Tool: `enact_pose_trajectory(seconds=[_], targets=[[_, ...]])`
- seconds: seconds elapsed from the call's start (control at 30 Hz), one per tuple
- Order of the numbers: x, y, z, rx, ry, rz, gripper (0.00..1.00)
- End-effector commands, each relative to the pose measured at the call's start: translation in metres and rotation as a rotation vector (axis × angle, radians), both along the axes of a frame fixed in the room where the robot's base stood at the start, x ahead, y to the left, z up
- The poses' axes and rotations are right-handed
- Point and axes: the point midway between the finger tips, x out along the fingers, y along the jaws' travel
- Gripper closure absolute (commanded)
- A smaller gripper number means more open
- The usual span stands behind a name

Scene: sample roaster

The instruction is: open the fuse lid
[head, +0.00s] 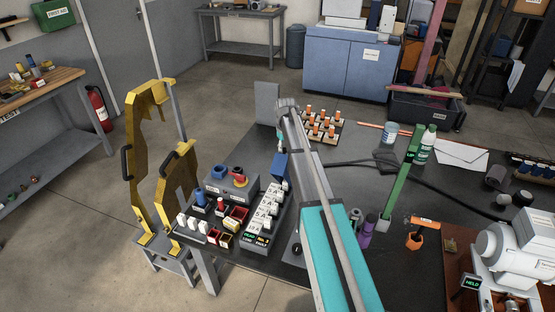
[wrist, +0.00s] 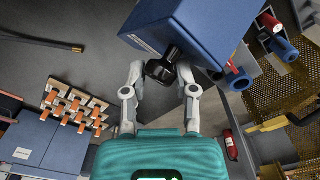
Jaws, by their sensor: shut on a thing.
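The blue box-shaped fuse lid (wrist: 200,28) fills the upper middle of the wrist view, with a black knob (wrist: 163,69) at its near side. My gripper (wrist: 160,76) has one finger on each side of the knob and is shut on it. In the head view a part of the blue lid (head: 280,166) shows beside my arm, behind the white labelled switches (head: 266,208). My arm hides most of the gripper and the knob there. The lid looks tilted in the wrist view; I cannot tell how far it is open.
A rack of orange-topped pieces (head: 320,125) lies behind, and a green post (head: 404,175) stands to the right.

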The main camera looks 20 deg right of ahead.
Motion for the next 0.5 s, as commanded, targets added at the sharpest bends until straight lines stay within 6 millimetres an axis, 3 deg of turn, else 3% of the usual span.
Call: enact_pose_trajectory(seconds=[0.03,0.2,0.5], targets=[[0.017,-0.013,0.004,-0.005,0.000,-0.004,1.00],[0.053,-0.040,0.005,-0.004,0.001,-0.004,1.00],[0.114,-0.085,-0.011,-0.003,0.002,-0.004,1.00]])
